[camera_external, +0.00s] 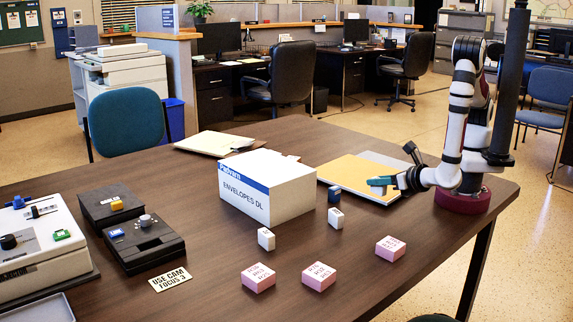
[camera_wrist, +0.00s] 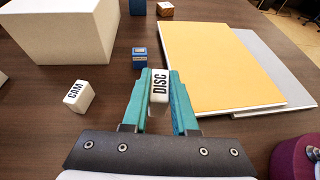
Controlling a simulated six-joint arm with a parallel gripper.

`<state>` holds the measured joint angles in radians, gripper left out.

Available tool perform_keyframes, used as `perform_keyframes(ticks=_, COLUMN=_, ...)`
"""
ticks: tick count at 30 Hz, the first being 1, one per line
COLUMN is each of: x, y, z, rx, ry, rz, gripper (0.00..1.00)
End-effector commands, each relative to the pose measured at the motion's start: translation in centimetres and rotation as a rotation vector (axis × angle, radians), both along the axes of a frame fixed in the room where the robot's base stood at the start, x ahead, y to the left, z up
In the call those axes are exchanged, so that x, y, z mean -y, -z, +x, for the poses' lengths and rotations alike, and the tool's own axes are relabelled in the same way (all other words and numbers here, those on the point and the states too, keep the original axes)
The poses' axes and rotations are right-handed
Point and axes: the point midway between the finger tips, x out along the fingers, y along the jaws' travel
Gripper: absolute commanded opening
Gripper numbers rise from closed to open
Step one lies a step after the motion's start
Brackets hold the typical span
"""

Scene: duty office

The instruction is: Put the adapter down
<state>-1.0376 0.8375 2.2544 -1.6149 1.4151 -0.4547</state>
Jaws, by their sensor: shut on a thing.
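My gripper (camera_wrist: 159,77) is shut on a white adapter marked DISC (camera_wrist: 159,90), which sits between the teal fingers in the wrist view. In the external view my gripper (camera_external: 372,182) is low over the table, near the front edge of the yellow folder; the held adapter cannot be made out there. Another white adapter, marked CAM (camera_wrist: 77,95), stands on the table to the left of the fingers; it also shows in the external view (camera_external: 335,218). One more white adapter (camera_external: 266,239) stands further left. A small blue block (camera_wrist: 139,58) stands just beyond the fingertips.
A white envelope box (camera_external: 290,202) stands mid-table. The yellow folder (camera_wrist: 215,65) and a grey folder (camera_wrist: 272,75) lie right of the fingers in the wrist view. Several pink blocks (camera_external: 319,276) lie near the front. Black devices (camera_external: 140,242) stand at left. Bare table surrounds the pink blocks.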

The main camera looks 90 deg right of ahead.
Motion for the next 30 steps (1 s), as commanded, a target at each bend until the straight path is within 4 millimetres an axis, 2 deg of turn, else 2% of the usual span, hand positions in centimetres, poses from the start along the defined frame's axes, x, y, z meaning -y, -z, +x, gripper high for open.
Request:
perform_keyframes(ticks=3, x=2.9, y=-1.8, z=-0.4, rx=0.0, ry=0.003, rz=0.0, gripper=0.0)
perform_keyframes(ticks=9, x=6.6, y=-4.0, z=-0.8, rx=0.0, ry=0.003, rz=0.001, gripper=0.0)
perform_keyframes(ticks=14, x=7.5, y=-4.5, z=-0.8, rx=0.0, ry=0.001, rz=0.001, gripper=0.0)
perform_keyframes(ticks=17, x=7.2, y=-4.2, z=0.3, rx=0.001, ry=0.005, rz=0.002, gripper=0.0)
perform_keyframes(ticks=20, x=6.4, y=-3.8, z=3.3, rx=0.003, ry=0.01, rz=0.004, gripper=0.0)
perform_keyframes(ticks=23, x=6.1, y=-4.2, z=7.8, rx=0.006, ry=0.003, rz=0.005, gripper=0.0)
perform_keyframes(ticks=26, x=6.7, y=-5.6, z=12.8, rx=0.008, ry=-0.014, rz=0.004, gripper=0.0)
perform_keyframes(ticks=30, x=9.6, y=-9.2, z=19.7, rx=0.011, ry=-0.044, rz=0.003, gripper=0.0)
